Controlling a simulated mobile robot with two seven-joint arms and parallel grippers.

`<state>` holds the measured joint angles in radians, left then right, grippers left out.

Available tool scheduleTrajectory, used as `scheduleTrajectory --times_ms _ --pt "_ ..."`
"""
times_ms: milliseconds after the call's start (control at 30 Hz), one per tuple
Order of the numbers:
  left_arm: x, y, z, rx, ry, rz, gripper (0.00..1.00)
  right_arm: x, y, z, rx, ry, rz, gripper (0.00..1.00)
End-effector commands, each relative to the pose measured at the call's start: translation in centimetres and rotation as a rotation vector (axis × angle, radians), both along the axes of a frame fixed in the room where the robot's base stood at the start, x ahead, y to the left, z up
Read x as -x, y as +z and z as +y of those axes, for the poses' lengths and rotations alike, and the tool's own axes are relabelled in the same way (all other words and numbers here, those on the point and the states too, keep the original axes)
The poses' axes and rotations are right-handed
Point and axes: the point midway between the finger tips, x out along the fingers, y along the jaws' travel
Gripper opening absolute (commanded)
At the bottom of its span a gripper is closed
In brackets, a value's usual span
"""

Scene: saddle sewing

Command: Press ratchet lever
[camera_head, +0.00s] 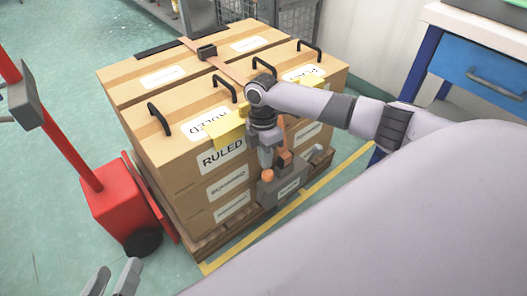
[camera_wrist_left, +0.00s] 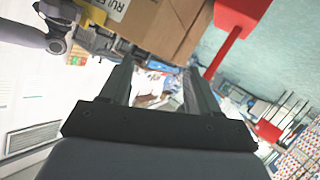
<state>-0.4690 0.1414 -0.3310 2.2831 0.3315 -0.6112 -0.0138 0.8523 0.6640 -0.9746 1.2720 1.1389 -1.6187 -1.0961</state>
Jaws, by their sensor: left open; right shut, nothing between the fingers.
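The ratchet (camera_head: 285,190) is a grey unit low on the front corner of the stacked cardboard boxes (camera_head: 170,150). It has an orange lever part (camera_head: 285,158) and an orange knob. My right gripper (camera_head: 266,162) is shut and empty, pointing down right beside the orange lever part; I cannot tell whether they touch. The arm partly hides the ratchet's upper side. My left gripper (camera_head: 112,280) is open and empty at the bottom left, away from the boxes. Its parted fingers also show in the left wrist view (camera_wrist_left: 157,75).
A strap (camera_head: 228,70) crosses the box tops, with yellow corner protectors (camera_head: 225,126) at the edges and several black handles. The boxes stand on a pallet (camera_head: 205,243). A red pallet jack (camera_head: 110,205) stands at left. A blue-drawer workbench (camera_head: 485,75) is at right.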

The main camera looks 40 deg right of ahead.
Motion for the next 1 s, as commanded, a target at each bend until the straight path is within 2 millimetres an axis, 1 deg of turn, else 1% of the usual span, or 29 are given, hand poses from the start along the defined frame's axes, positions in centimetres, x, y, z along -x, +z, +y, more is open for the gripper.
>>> scheduleTrajectory --times_ms 33,333,633,833,933,1000 --pt "0.0 0.4 0.0 0.002 0.000 0.003 0.62 0.2 0.3 0.0 0.000 0.001 -0.005 0.00" --pt "0.2 0.6 0.7 -0.043 0.015 0.006 0.62 0.8 0.1 0.0 -0.003 0.001 -0.031 0.00" --pt "0.1 1.3 1.7 -0.107 0.039 -0.009 0.62 1.6 0.0 -0.1 -0.005 0.001 -0.064 0.00" --pt "0.6 1.2 2.4 -0.156 0.050 -0.006 0.62 2.1 -0.1 -0.2 -0.007 0.000 -0.090 0.00" --pt "0.7 1.5 2.8 -0.182 0.054 -0.011 0.62 2.5 -0.1 -0.2 -0.008 0.000 -0.104 0.00" --pt "1.1 1.4 3.5 -0.218 0.061 -0.003 0.62 2.9 -0.1 -0.2 -0.009 0.002 -0.117 0.00"
